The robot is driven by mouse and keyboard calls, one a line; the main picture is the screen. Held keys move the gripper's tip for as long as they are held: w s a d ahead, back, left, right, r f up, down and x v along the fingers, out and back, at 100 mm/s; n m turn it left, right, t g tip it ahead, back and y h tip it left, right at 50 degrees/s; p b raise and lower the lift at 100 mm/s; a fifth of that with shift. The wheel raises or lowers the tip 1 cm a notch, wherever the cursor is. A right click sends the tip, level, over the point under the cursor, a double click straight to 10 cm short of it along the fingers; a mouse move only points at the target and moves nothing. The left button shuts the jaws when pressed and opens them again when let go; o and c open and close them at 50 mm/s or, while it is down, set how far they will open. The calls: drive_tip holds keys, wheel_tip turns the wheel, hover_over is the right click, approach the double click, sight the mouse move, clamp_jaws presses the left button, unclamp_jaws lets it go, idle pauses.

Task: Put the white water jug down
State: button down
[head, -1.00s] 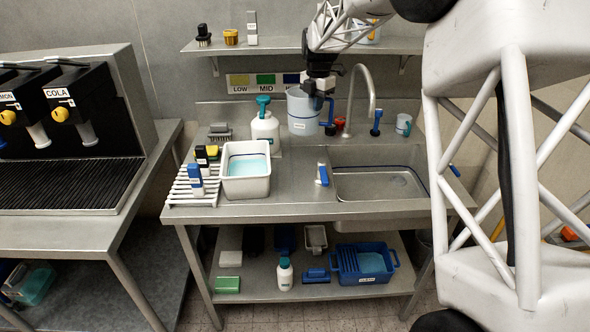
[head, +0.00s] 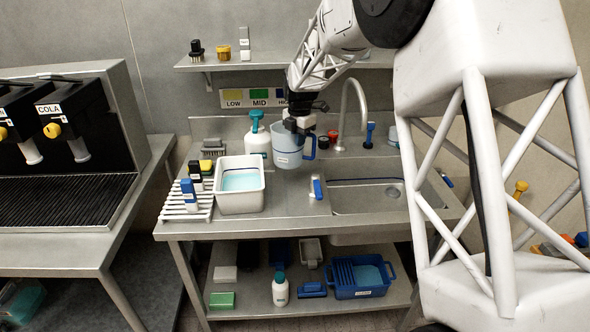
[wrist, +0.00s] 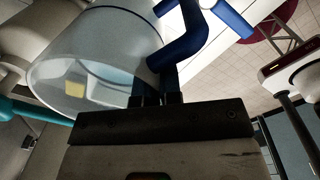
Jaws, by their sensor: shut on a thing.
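The white water jug (head: 285,153) is a pale, translucent jug with a blue handle (head: 309,148). It looks upright over the counter, between the white basin and the sink. I cannot tell whether its base touches the counter. My gripper (head: 299,124) is above it, shut on the jug near the handle side. In the wrist view the jug (wrist: 105,50) fills the upper left with its blue handle (wrist: 188,42) beside the fingers. The exact grip point is partly hidden there.
A white bottle with a teal pump (head: 257,140) stands close behind left of the jug. A basin of blue liquid (head: 240,203) is at front left. The sink (head: 365,199) and its tap (head: 345,110) are to the right. A shelf (head: 270,64) runs above.

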sight(298, 166)
drive_tip(key=shift+f, duration=1.85)
drive_tip(key=shift+f, duration=2.5)
drive_tip(key=c, duration=1.3)
unclamp_jaws()
drive_tip(key=shift+f, duration=0.1)
wheel_tip(298, 166, up, 12)
drive_tip(key=shift+s+d, duration=0.15)
